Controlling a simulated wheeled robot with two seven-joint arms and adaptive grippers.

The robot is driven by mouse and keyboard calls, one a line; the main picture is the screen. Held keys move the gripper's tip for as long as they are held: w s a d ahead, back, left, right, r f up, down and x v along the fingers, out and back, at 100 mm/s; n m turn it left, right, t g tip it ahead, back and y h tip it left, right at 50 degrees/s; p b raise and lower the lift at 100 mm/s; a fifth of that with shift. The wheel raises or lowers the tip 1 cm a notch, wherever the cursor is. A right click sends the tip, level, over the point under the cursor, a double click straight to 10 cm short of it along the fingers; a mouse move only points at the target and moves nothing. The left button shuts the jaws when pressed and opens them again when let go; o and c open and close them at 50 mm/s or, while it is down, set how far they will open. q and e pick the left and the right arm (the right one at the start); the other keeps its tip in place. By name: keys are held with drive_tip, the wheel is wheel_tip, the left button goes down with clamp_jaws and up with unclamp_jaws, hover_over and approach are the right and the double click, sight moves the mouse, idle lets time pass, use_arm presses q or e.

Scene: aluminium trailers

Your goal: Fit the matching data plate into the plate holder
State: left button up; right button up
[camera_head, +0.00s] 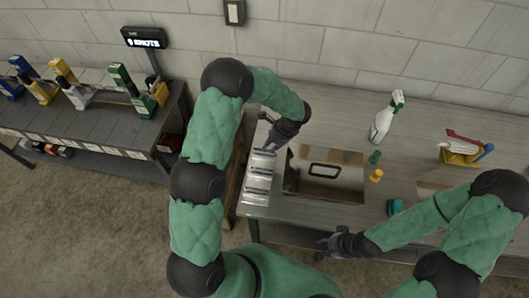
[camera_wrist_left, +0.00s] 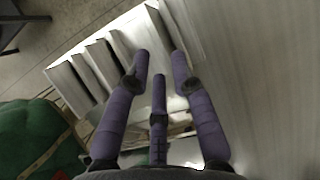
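A row of pale plates with dark label strips (camera_head: 258,185) stands at the left end of the table. The same row shows as white slabs with dark gaps in the left wrist view (camera_wrist_left: 90,65). My left gripper (camera_head: 268,146) is over the far end of this row; in the left wrist view its purple fingers (camera_wrist_left: 160,65) are apart, with no plate clearly held between them. My right gripper (camera_head: 328,244) hangs by the front table edge, fingers apart and empty.
A spray bottle (camera_head: 381,122), a green piece (camera_head: 375,157), a yellow piece (camera_head: 376,176) and a teal block (camera_head: 395,206) stand right of the panel. A yellow tool holder (camera_head: 461,154) is farther right. A dark bench (camera_head: 90,120) is at the left.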

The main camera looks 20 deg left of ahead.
use_arm(q)
drive_tip(key=x, duration=0.5)
drive_tip(key=shift+a+r, duration=0.1)
drive_tip(key=shift+a, duration=0.15)
clamp_jaws()
wheel_tip(320, 180, up, 10)
idle(0.4)
